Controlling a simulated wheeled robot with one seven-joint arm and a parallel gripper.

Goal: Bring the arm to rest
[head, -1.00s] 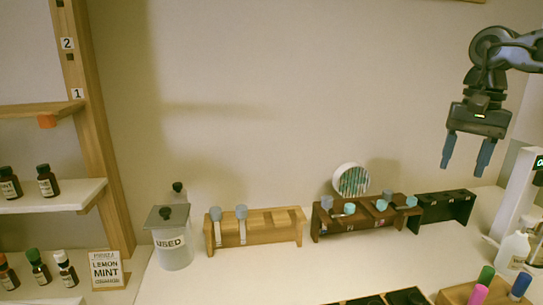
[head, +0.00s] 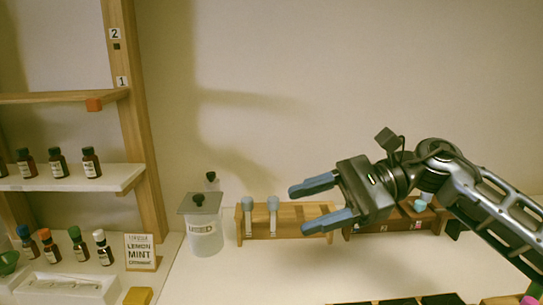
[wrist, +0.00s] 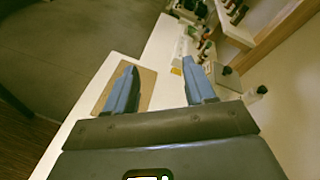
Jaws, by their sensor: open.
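My gripper (head: 322,203) is in the head view, right of the middle, held in the air with its fingers pointing left. Its two blue fingers are apart and nothing is between them. It shows in front of the light wooden rack (head: 290,212) and partly covers the dark brown rack (head: 400,224). The wrist view also shows the spread fingers (wrist: 157,88), with the white counter and a tan board beyond them. My arm reaches in from the right edge.
A lidded jar marked USED (head: 205,232) stands left of the light rack. A LEMON MINT sign (head: 141,253) and a shelf (head: 70,180) with several dark bottles are at the left. A tan board (wrist: 124,88) lies on the counter in the wrist view. The wall behind is bare.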

